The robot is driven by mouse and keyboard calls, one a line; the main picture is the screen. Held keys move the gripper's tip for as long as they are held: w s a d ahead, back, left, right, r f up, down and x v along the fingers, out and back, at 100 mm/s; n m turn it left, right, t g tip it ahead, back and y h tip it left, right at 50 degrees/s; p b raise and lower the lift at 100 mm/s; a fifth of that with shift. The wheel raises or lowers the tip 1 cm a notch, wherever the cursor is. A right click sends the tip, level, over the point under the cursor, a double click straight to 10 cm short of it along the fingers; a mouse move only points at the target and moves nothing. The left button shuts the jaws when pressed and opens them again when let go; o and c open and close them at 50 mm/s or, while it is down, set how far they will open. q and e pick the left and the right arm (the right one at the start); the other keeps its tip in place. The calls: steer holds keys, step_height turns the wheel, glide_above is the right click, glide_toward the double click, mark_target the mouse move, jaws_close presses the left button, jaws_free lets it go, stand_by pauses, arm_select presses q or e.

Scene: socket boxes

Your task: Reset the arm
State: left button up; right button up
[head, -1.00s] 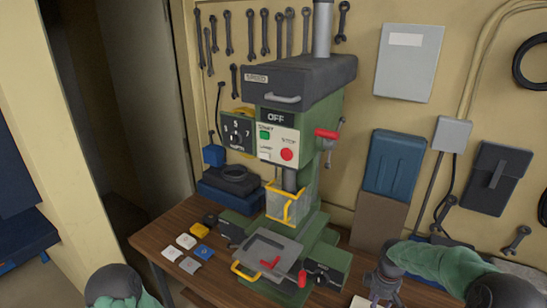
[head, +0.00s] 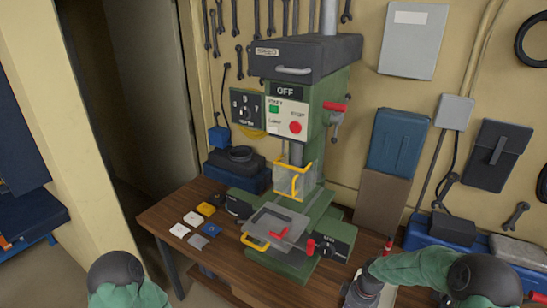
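My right arm comes in from the lower right with a green sleeve. My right gripper (head: 361,292) hangs over the bench's front right part. The bottom edge of the head view cuts it off, so its fingers do not show clearly. Only the dark rounded joint and green sleeve of my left arm show at the bottom left; my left gripper is out of view. A green drill press (head: 312,130) stands on the wooden bench (head: 160,222). Its display reads OFF. Its yellow-framed guard (head: 296,180) is above a grey tray (head: 277,226) with red and yellow handles.
Several small square pieces (head: 193,219), white, grey, blue, yellow and black, lie left of the press. Dark blue cases (head: 236,176) stand behind them. A blue toolbox (head: 450,231) is at the back right. Wrenches and panels hang on the wall.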

steer(key=s+a+f+m+y+b, duration=0.1)
steer(key=s+a+f+m+b, duration=0.3)
steer(key=s+a+f, duration=0.3)
steer(key=s+a+f+m+y+b, duration=0.1)
steer(key=s+a+f+m+b, duration=0.4)
steer(key=s+f, duration=0.9)
steer(key=a+f, duration=0.1)
steer(key=a, duration=0.2)
steer(key=shift+s+f, duration=0.2)
